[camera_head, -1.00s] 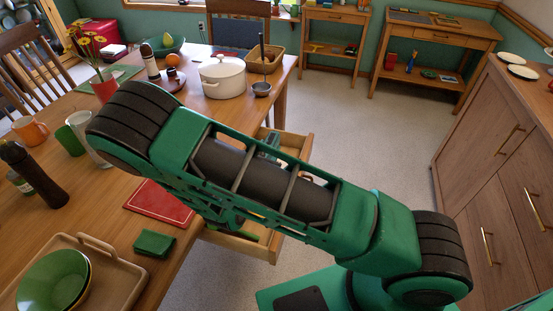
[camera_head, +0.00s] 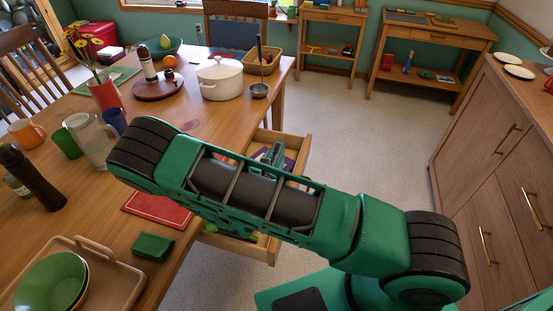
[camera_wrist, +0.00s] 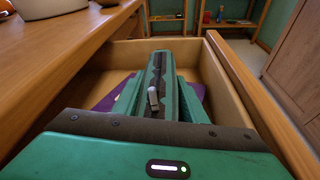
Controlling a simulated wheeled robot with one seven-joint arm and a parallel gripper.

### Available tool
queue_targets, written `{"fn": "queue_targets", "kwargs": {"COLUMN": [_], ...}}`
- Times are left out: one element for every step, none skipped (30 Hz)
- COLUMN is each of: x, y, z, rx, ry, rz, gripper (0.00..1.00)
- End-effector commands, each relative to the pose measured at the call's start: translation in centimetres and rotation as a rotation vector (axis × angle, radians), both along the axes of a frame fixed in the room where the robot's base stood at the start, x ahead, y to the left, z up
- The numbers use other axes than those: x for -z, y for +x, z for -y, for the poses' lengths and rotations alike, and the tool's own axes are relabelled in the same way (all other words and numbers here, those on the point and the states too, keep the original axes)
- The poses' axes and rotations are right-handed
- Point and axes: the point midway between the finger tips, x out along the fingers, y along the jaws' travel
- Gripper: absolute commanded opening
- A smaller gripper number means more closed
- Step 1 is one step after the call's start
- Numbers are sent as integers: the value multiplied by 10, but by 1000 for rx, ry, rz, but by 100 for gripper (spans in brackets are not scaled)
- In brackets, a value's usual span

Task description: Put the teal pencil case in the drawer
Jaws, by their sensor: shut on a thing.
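The teal pencil case (camera_wrist: 160,75), with a dark zipper strip and a pale pull tab, lies lengthwise between my gripper's green fingers in the wrist view. My gripper (camera_wrist: 160,98) is shut on it. Both are over or inside the open wooden drawer (camera_wrist: 225,75), between its side walls. I cannot tell if the case touches the drawer's bottom. In the head view, my gripper (camera_head: 273,154) shows only partly at the drawer (camera_head: 301,156). My arm hides the drawer's middle.
A purple flat thing (camera_wrist: 108,98) lies in the drawer under my gripper. The table (camera_head: 115,190) beside it holds a white pot (camera_head: 220,80), a red mat (camera_head: 158,207), a dark green folded item (camera_head: 152,245) and a tray (camera_head: 120,285). A wooden cabinet (camera_head: 480,170) stands at right; the floor between is clear.

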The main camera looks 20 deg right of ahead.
Motion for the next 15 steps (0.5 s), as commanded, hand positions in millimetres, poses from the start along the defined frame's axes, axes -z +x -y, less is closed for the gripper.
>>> {"fn": "queue_targets", "kwargs": {"x": [1,2,2,2,2,2,2,2,2,2,2,2,2,1,0], "y": [0,0,0,0,0,0,0,0,0,0,0,0,0,0,0], "z": [0,0,0,0,0,0,0,0,0,0,0,0,0,0,0], "rx": [0,0,0,0,0,0,0,0,0,0,0,0,-1,-1,-1], "ry": [-1,-1,0,0,0,0,0,0,0,0,0,0,0,0,0], "rz": [1,0,0,0,0,0,0,0,0,0,0,0,0,0,0], "gripper": [8,8,43,50,57,57,57,57,57,57,57,57,57,57,57]}}
